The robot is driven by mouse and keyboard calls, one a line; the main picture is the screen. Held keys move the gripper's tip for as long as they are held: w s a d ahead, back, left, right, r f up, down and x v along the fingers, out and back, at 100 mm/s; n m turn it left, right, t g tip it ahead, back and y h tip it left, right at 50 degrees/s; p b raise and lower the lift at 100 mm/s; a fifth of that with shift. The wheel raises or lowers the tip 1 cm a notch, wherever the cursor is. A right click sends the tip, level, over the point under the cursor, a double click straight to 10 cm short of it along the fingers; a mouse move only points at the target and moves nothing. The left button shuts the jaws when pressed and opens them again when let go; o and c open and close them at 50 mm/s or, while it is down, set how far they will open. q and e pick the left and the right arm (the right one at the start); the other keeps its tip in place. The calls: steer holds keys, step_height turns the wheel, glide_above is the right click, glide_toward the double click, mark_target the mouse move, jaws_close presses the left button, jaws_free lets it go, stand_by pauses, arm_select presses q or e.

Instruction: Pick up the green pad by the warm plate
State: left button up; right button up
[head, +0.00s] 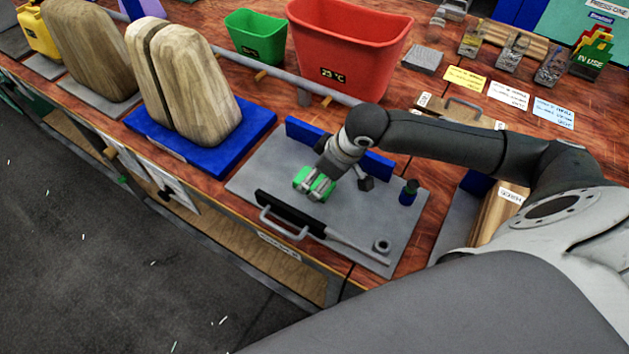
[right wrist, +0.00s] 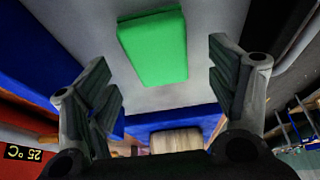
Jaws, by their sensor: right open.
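A green pad (right wrist: 153,47) lies flat on a grey metal plate (head: 268,165), beside a black bar with a metal handle (head: 284,224). In the head view, parts of the green pad (head: 301,176) show around my right gripper (head: 318,187), which is low over it. In the right wrist view, my right gripper (right wrist: 165,92) is open and empty. Its fingers stand wide apart, and the pad lies beyond the fingertips, between the two sides. Contact with the pad does not show. My left gripper is not in view.
Blue blocks (head: 305,130) stand behind the pad. A blue-topped dark knob (head: 409,192) stands to the right. Tall wooden blocks (head: 187,80) on a blue base stand to the left. A red bin (head: 345,45) marked 25 °C and a green bin (head: 256,36) are behind.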

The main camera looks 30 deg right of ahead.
mark_target(316, 181)
steer(key=shift+x, duration=1.1)
steer(key=shift+w+f, duration=0.2)
arm_select(q)
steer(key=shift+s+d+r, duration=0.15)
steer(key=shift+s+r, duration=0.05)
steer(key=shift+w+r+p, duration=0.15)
steer(key=shift+p, duration=0.15)
arm_select(e)
steer(key=shift+f, duration=0.1)
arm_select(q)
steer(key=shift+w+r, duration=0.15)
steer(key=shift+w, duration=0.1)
arm_select(e)
steer(key=shift+s+f, duration=0.1)
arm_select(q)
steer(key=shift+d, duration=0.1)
arm_select(e)
steer(key=shift+c, duration=0.3)
